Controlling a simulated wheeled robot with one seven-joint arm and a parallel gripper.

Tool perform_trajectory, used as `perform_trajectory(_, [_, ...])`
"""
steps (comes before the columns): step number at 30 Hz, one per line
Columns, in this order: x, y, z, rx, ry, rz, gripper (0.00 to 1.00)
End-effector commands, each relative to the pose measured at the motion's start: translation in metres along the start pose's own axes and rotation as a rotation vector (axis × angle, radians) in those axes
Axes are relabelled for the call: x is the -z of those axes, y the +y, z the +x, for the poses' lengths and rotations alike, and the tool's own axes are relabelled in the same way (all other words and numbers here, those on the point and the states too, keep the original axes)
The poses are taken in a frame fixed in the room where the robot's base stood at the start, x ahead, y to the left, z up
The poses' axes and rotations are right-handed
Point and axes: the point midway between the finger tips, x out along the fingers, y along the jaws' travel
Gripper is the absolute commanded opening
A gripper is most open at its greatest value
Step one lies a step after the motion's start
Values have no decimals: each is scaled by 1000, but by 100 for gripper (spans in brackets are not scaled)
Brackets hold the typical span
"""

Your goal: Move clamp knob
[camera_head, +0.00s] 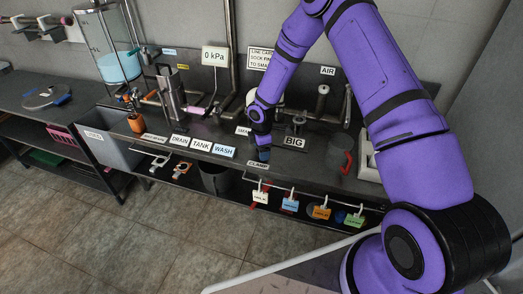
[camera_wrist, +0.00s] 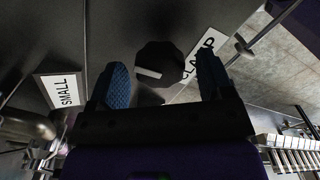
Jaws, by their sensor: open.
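The clamp knob (camera_wrist: 158,62) is a dark, many-sided knob with a white bar mark, seen in the wrist view beside the CLAMP label (camera_wrist: 193,62). My gripper (camera_wrist: 163,70) is open, its two blue fingertips standing on either side of the knob in that view. A gap shows between the knob and each finger, and I cannot tell the height between them. In the head view my gripper (camera_head: 263,154) is low over the bench front edge, just above the CLAMP label (camera_head: 258,164). The knob is hidden there.
The dark bench (camera_head: 225,140) carries DRAIN, TANK and WASH labels on the left. A BIG label (camera_head: 295,142) and a red-handled dark mug (camera_head: 340,155) stand to the right. A SMALL label (camera_wrist: 65,90) lies left in the wrist view. Coloured tags (camera_head: 290,205) hang below the edge.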

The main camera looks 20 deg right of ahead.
Motion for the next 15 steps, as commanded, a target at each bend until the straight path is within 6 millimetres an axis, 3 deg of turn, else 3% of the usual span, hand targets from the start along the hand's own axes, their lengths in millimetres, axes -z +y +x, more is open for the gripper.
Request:
perform_trajectory(12, [0,0,8,-1,0,1,74])
perform_trajectory(15, [0,0,8,-1,0,1,51])
